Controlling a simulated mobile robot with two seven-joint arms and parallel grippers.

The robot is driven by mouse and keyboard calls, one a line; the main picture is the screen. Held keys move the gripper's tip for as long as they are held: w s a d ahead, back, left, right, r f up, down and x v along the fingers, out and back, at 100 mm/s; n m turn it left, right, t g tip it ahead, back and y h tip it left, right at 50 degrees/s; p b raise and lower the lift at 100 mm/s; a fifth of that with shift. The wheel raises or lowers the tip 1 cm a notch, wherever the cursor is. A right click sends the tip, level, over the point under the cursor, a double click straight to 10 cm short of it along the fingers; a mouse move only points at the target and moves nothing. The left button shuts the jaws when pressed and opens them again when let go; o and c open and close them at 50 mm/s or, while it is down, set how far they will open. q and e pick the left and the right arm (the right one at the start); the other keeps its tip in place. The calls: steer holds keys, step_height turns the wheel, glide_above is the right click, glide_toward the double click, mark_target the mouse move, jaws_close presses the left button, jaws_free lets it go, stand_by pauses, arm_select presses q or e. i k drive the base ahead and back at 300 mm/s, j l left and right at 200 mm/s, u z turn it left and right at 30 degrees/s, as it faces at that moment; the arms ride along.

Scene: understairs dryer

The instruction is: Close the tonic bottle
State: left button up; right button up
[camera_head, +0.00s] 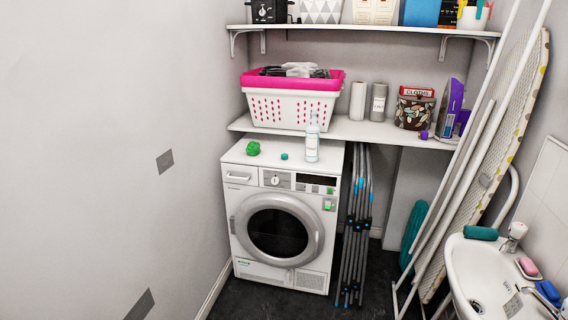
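The tonic bottle (312,140), clear with a pale label, stands upright on top of the white dryer (240,152), near its right side. Its neck is narrow; whether its top is bare is too small to tell. A small teal cap (284,156) lies on the dryer top to the left of the bottle, apart from it. Neither of my grippers shows in the head view.
A green crumpled object (253,148) lies on the dryer's left. Behind is a shelf (352,131) with a pink-rimmed laundry basket (291,108), a paper roll (358,101) and a grey canister (378,102). A folded rack (355,225), an ironing board (520,130) and a sink (480,268) stand right.

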mark_target(312, 127)
steer(key=i+l, duration=0.15)
steer(key=i+j+u, duration=0.1)
steer(key=i+u, duration=0.2)
steer(key=i, duration=0.7)
steer(key=i+l+u, duration=0.25)
steer(key=i, duration=0.75)
steer(key=j, duration=0.15)
